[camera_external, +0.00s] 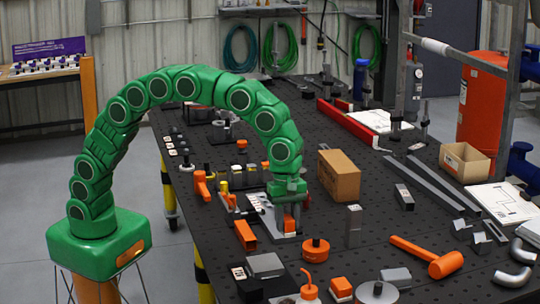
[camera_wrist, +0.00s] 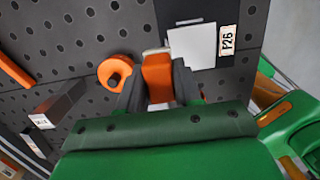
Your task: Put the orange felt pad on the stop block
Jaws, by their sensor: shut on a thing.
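My gripper (camera_external: 288,218) points down over the left part of the dark perforated table, near its middle. In the wrist view my gripper (camera_wrist: 158,85) has its two dark fingers closed on an orange piece (camera_wrist: 157,72), which looks like the orange felt pad. A pale edge shows at its far end. A grey block (camera_external: 265,265) lies in front of my gripper, beside a small white label. A light grey block face beside a P26 label (camera_wrist: 228,40) shows in the wrist view. I cannot tell for certain which block is the stop block.
A round orange knobbed piece (camera_external: 315,250) stands close to my gripper. An orange bar (camera_external: 245,235) lies to its left. A tall grey block (camera_external: 353,226), a cardboard box (camera_external: 339,175) and an orange mallet (camera_external: 428,257) are to the right.

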